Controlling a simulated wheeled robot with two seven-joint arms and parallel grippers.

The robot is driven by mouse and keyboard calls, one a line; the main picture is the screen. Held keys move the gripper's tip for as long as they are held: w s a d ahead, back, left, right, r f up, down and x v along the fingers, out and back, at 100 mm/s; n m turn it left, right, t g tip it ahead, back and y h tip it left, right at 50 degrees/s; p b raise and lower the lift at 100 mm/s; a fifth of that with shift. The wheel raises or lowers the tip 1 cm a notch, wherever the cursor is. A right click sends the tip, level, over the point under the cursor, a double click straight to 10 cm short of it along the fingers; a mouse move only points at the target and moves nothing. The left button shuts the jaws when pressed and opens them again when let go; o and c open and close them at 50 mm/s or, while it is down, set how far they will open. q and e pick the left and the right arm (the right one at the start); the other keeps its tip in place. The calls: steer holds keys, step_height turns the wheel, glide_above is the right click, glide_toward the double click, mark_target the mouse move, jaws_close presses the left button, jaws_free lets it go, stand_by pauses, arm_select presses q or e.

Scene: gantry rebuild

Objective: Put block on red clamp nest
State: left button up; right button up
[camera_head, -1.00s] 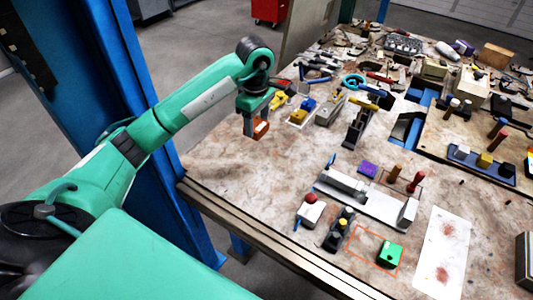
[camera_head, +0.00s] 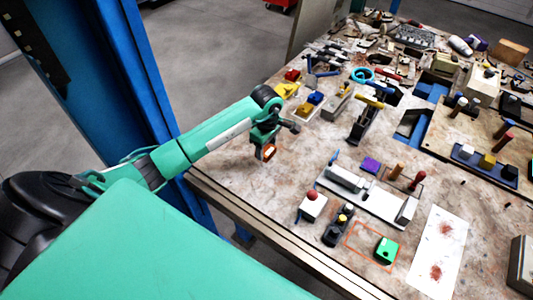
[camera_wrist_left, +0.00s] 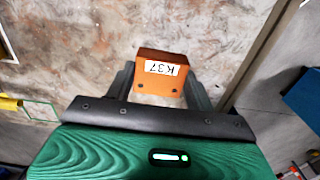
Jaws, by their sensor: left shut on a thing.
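An orange block (camera_head: 267,152) is held in my left gripper (camera_head: 268,148). The gripper and block are over the left part of the worktable; I cannot tell the exact height. A long pale fixture (camera_head: 362,196) with a red-topped post (camera_head: 416,182) and a brown post stands to the right of the gripper. I cannot tell for sure whether this is the red clamp nest. My right gripper is not in view.
A white box with a red knob (camera_head: 312,206), a dark device with a yellow knob (camera_head: 338,230) and a green block (camera_head: 386,250) stand near the front edge. A purple block (camera_head: 370,165) lies behind the fixture. Tools and bins crowd the back. Bare tabletop lies around the gripper.

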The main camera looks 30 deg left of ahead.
mark_target(267, 157)
arm_select(q)
steer(key=shift+w+f+p, duration=0.1)
steer(key=shift+f+p, duration=0.6)
steer(key=shift+f, duration=2)
steer(key=shift+f, duration=0.15)
steer(key=o, duration=1.6)
